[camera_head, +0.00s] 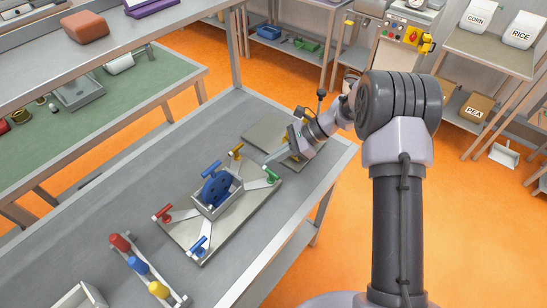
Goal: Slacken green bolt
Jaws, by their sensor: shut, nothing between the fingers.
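The green bolt (272,175) has a T-shaped handle and stands at the right corner of a square plate (183,237) on the grey bench. A yellow bolt (236,152), a red bolt (163,213) and a blue bolt (199,246) stand at the other corners. A blue wheel-like part (216,188) sits in a metal housing at the plate's middle.
A second flat plate (265,130) lies behind, partly under my gripper. A rack with red, blue and yellow handles (139,265) lies at the front left, near a white tray (80,298). The bench (130,190) is clear left of the plate.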

